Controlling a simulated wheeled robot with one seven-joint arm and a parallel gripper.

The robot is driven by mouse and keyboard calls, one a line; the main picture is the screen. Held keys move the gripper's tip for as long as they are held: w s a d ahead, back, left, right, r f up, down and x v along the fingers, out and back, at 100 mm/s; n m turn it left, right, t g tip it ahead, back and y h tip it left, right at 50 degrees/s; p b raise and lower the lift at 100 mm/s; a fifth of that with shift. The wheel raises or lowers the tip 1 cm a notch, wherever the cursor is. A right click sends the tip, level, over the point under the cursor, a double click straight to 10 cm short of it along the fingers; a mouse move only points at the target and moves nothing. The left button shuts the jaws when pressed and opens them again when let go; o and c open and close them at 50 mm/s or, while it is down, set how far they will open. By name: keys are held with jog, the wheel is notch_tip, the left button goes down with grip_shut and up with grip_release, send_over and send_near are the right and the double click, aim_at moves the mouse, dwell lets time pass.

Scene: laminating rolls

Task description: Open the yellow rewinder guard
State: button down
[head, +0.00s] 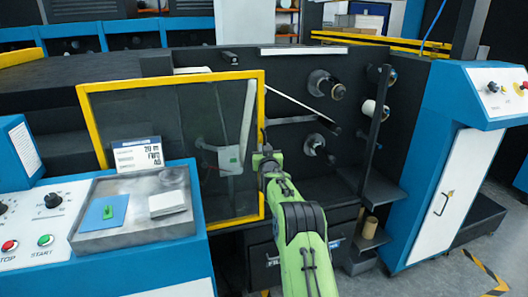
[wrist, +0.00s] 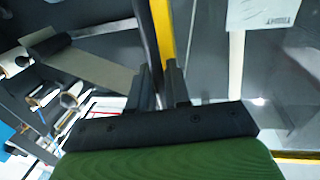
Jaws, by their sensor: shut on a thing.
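The yellow rewinder guard (head: 172,78) is a yellow frame around a see-through panel, standing upright across the left part of the dark machine front. Its lower left is hidden behind a tray and console. I cannot tell whether it stands slightly ajar. My gripper (head: 264,154) is at the guard's right upright, about mid-height, and shut on it. In the wrist view, the yellow upright (wrist: 162,32) and a dark bar beside it run down to the fingers of my gripper (wrist: 160,88). I cannot tell whether the fingers hold the frame or a handle on it.
Rollers and spindles (head: 326,85) stick out right of the guard, near a dark post with shelves (head: 372,130). A blue and white cabinet (head: 445,170) stands at the right. A metal tray (head: 135,235) and control console (head: 38,225) fill the lower left.

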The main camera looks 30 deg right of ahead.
jog(key=shift+f, duration=0.1)
jog(key=c, duration=1.3)
grip_release()
jog(key=shift+s, duration=0.1)
jog(key=v, duration=1.5)
jog(key=shift+s, duration=0.25)
